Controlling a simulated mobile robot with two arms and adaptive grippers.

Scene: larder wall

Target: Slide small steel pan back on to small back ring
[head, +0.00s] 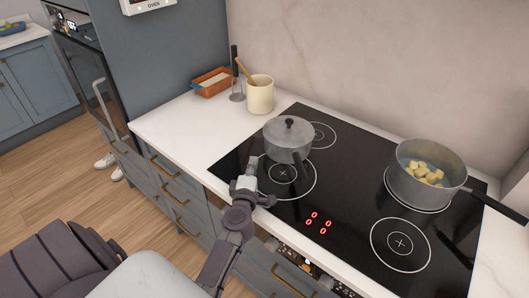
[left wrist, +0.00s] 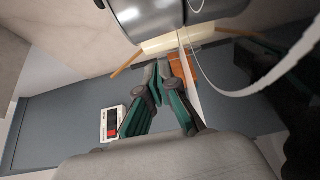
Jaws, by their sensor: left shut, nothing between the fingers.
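The small steel pan (head: 288,142), lidded with a dark knob, stands upright on the black hob. Its dark handle points towards the front. Its base lies between the front left ring (head: 301,187) and the small back ring (head: 331,134), seeming to cover part of each. My left gripper (head: 253,163) is shut and empty, just left of the pan's front side. I cannot tell whether it touches the pan. In the left wrist view the shut fingers (left wrist: 164,72) are below the pan's steel wall (left wrist: 160,18). My right gripper is not in view.
A larger steel pot (head: 408,188) with yellow chunks stands on the back right ring, its handle jutting right. A cream utensil crock (head: 261,97) and an orange dish (head: 211,83) stand on the worktop behind left. The front right ring (head: 401,243) is bare.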

